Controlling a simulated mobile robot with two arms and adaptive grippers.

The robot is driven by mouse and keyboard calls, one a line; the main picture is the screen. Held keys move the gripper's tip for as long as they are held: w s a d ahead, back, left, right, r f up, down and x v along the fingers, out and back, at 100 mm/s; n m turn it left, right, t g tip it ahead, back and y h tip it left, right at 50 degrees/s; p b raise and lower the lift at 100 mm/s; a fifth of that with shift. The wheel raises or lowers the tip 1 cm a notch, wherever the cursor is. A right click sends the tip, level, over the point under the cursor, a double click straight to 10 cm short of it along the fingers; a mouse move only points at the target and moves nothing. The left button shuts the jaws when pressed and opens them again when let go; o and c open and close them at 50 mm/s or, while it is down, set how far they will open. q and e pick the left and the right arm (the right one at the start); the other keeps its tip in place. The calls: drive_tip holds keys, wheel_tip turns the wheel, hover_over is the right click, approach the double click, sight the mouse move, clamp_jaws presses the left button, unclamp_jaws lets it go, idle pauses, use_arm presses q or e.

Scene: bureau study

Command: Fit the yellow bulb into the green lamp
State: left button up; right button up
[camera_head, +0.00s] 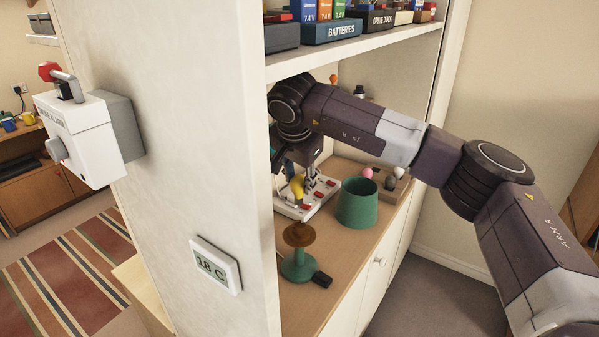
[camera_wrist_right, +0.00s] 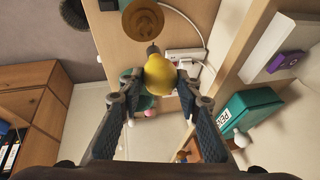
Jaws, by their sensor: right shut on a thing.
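My right gripper (camera_wrist_right: 160,88) is shut on the yellow bulb (camera_wrist_right: 160,72), whose metal end points away from the palm, toward a round brown disc (camera_wrist_right: 142,20). In the head view the gripper (camera_head: 293,170) hangs down over the shelf. The bulb (camera_head: 297,187) is below it, above the green lamp (camera_head: 299,264), with a visible gap. The lamp stands upright, with a green foot and stem and the brown disc (camera_head: 299,234) at its top. My left gripper is not in view.
A green cup-shaped shade (camera_head: 357,204) stands right of the lamp. A white switch panel with red keys (camera_head: 317,199) lies behind it. A small black block (camera_head: 322,279) is beside the lamp foot. A cabinet wall (camera_head: 190,130) bounds the left, an upper shelf (camera_head: 355,54) the top.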

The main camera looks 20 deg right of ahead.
sight(300, 197)
drive_tip(key=shift+f, duration=0.3)
drive_tip(key=shift+d+f+b, duration=0.15)
drive_tip(key=shift+f+b, duration=0.15)
drive_tip(key=shift+b, duration=0.1)
drive_tip(key=shift+f+b, duration=1.2)
drive_tip(key=shift+f, duration=1.2)
use_arm(q)
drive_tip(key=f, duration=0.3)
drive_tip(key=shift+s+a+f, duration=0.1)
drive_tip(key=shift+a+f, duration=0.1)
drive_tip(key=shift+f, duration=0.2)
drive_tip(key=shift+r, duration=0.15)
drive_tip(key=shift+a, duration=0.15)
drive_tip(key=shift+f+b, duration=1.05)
drive_tip(key=shift+b, duration=0.15)
use_arm(e)
drive_tip(key=shift+f, duration=1.35)
